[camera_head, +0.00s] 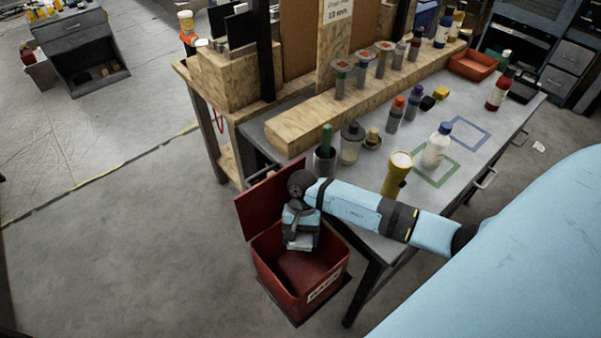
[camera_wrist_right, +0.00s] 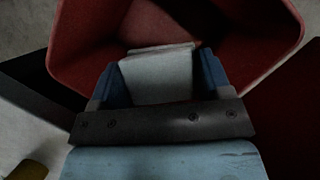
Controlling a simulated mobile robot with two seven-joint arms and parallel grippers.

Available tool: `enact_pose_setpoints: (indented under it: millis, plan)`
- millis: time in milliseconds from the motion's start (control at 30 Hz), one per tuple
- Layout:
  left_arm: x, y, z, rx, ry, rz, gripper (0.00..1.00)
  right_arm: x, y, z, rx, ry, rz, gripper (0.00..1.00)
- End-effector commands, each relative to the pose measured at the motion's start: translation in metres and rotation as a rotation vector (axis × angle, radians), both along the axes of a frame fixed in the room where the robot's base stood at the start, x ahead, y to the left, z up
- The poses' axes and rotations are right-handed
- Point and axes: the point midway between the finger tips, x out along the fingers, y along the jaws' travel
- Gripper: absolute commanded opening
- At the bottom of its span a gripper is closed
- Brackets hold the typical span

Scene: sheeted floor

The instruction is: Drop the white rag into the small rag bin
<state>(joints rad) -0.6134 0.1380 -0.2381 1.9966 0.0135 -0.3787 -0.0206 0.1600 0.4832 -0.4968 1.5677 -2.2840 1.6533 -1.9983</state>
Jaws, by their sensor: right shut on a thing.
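The small rag bin (camera_head: 304,286) is a red open-topped box with a label on its front, standing on the floor beside the workbench. Its red lid (camera_head: 268,200) stands raised at the back. My right gripper (camera_head: 299,240) is over the bin's opening, pointing down. It is shut on the white rag (camera_head: 300,243), a folded pale cloth. In the right wrist view the rag (camera_wrist_right: 158,76) sits between the two blue fingers of the gripper (camera_wrist_right: 160,80), with the bin's red walls (camera_wrist_right: 85,45) around it. My left gripper is not in view.
The workbench (camera_head: 390,230) stands right of the bin, its leg close by. On it are a yellow flashlight (camera_head: 397,175), a white bottle (camera_head: 437,146), a red bottle (camera_head: 500,88) and an orange tray (camera_head: 473,65). The floor (camera_head: 130,250) left of the bin is clear.

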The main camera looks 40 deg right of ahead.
Motion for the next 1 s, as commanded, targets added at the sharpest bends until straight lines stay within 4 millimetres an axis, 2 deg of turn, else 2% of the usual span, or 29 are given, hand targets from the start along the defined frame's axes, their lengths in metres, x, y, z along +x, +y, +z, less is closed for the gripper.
enact_pose_setpoints:
  millis: [200, 233, 333, 367, 600, 733, 867, 1000]
  plan:
    - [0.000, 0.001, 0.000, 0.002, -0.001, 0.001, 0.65, 0.000, 0.000, 0.000, 0.000, 0.000, 0.000, 0.48]
    - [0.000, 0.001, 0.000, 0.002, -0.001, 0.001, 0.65, 0.000, 0.000, 0.000, 0.000, 0.000, 0.000, 0.74]
    - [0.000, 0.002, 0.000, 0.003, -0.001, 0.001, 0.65, 0.000, 0.000, 0.000, 0.000, 0.000, 0.000, 0.97]
    - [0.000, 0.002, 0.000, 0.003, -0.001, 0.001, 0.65, 0.000, 0.000, 0.000, 0.000, 0.000, 0.000, 1.00]
    - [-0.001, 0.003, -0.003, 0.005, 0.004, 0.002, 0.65, 0.000, 0.000, 0.001, 0.000, 0.000, 0.000, 1.00]
    - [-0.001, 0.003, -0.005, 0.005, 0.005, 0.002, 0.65, 0.001, -0.001, 0.010, -0.002, -0.004, 0.001, 1.00]
    - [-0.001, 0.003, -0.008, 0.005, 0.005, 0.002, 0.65, 0.001, -0.002, 0.033, -0.003, -0.004, 0.003, 1.00]
    - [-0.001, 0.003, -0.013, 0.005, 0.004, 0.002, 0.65, 0.001, -0.002, 0.067, -0.002, -0.006, 0.003, 1.00]
